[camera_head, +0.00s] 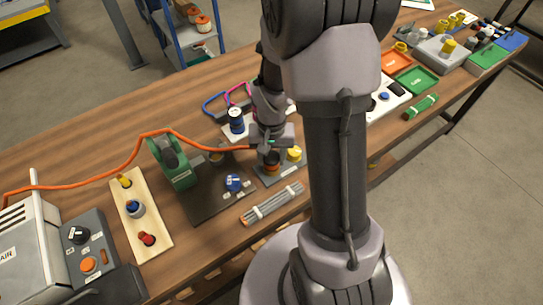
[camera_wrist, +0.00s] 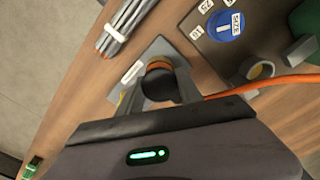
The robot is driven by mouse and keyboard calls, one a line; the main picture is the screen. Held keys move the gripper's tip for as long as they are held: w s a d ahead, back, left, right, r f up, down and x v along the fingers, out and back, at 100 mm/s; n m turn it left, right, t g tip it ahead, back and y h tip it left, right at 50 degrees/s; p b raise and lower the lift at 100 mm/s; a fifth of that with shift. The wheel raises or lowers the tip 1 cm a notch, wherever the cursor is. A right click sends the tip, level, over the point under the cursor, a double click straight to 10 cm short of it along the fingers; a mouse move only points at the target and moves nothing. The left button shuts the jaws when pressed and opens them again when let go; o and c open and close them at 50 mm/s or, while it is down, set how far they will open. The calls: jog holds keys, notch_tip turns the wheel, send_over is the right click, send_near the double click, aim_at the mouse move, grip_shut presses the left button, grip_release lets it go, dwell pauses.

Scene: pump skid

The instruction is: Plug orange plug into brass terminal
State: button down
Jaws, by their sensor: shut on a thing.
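My gripper (camera_wrist: 158,76) is shut on the orange plug (camera_wrist: 159,66), a dark round body with an orange band between the two fingers. In the head view the plug (camera_head: 271,163) shows just below my gripper (camera_head: 272,150), at the left part of a small grey plate (camera_head: 266,179). I cannot tell whether it touches the plate or is seated in anything. A yellow, brass-like terminal (camera_head: 294,153) stands on the plate to the right of the plug. An orange cable (camera_head: 205,144) runs left from the gripper; it also shows in the wrist view (camera_wrist: 250,88).
A dark plate with a green block (camera_head: 171,162) and blue knob (camera_head: 234,183) lies left of the gripper. A bundle of grey rods (camera_head: 272,204) lies in front. A blue-black cylinder (camera_head: 236,121) stands behind. Trays (camera_head: 417,80) stand at right.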

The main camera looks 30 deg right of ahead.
jog(key=c, duration=0.7)
grip_release()
notch_tip(320, 180, up, 17)
jog(key=p, duration=0.7)
jog(key=shift+r, duration=0.15)
jog(key=s+a+r+n+t+y+b, duration=0.1)
jog(key=s+a+r+t+b, duration=0.1)
jog(key=s+a+r, duration=0.3)
jog(key=s+a+r+n+t+y+b, duration=0.1)
jog(key=s+a+r+t+b, duration=0.1)
jog(key=s+a+r, duration=0.3)
jog(key=s+a+t, duration=0.1)
jog(key=a, duration=0.3)
jog(key=shift+s+a+t+b, duration=0.2)
jog(key=shift+a+t+b, duration=0.15)
jog(key=shift+t, duration=0.05)
